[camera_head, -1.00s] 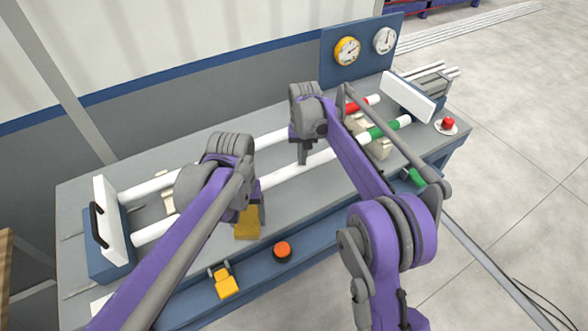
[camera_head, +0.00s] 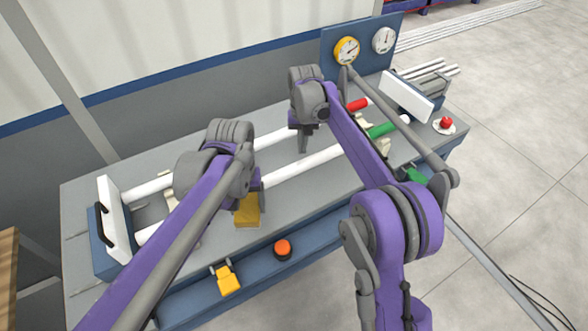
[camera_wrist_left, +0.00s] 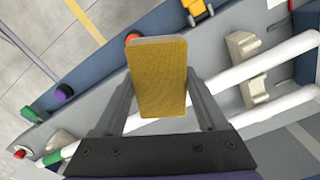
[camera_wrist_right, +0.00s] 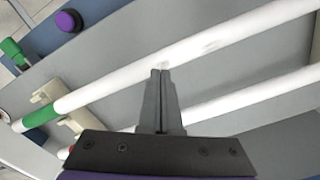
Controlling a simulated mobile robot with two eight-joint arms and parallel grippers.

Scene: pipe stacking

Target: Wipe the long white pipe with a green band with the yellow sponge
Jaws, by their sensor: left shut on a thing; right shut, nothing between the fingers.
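The long white pipe with a green band (camera_head: 318,159) lies along the near side of the bench, its green band (camera_head: 382,129) toward the right end. The right wrist view shows this pipe (camera_wrist_right: 130,83) with faint grey smudges (camera_wrist_right: 205,46) on its middle. My left gripper (camera_head: 250,188) is shut on the yellow sponge (camera_head: 247,211), near the pipe's left part. In the left wrist view the sponge (camera_wrist_left: 158,78) hides part of the pipe; contact is unclear. My right gripper (camera_wrist_right: 161,74) is shut and empty, its tips at the pipe's edge in its wrist view.
A second white pipe with a red band (camera_head: 357,104) lies parallel behind. White end plates (camera_head: 407,97) stand at both bench ends. An orange button (camera_head: 282,247) and a yellow clamp-like part (camera_head: 227,279) are on the front edge. Gauges (camera_head: 346,50) stand at the back.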

